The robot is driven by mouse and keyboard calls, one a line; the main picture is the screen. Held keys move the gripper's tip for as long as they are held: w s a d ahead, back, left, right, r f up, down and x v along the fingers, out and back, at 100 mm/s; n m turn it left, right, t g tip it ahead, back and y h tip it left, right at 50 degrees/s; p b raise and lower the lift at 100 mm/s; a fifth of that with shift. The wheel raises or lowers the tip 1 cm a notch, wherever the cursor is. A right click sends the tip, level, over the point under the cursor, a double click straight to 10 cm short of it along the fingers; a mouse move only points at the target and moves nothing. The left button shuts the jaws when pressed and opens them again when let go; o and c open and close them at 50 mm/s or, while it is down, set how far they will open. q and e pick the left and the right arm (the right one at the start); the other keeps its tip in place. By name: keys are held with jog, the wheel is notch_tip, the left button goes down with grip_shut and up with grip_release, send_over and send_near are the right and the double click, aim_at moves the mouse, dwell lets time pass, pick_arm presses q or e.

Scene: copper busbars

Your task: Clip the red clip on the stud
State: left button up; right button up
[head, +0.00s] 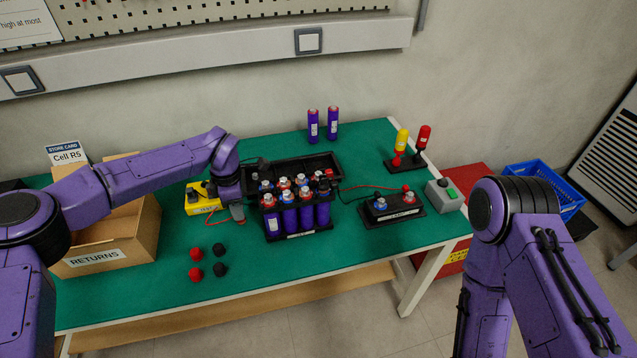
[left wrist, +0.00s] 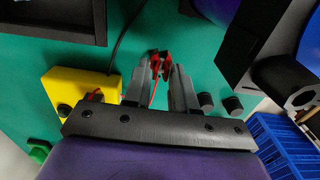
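The red clip (left wrist: 161,64) shows in the left wrist view at the fingertips of my left gripper (left wrist: 158,68), which looks closed around it. A red lead runs from it toward the yellow box (head: 199,200). In the head view my left gripper (head: 237,213) points down just left of the cell pack (head: 300,212); the clip itself is hard to make out there. The pack's cells have red and blue-white tops. A black terminal block (head: 391,213) with a blue and a red post stands to the right. I cannot tell which stud is meant. My right gripper is out of view.
Red caps (head: 196,254) and black caps (head: 219,269) lie in front of my left gripper. A cardboard returns box (head: 145,230) stands left.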

pick_arm(q)
jog(key=shift+s, duration=0.1)
grip_shut()
notch_tip(320, 180, up, 4)
jog(key=p, duration=0.4)
jog(key=shift+r, duration=0.2)
jog(key=shift+f, duration=0.15)
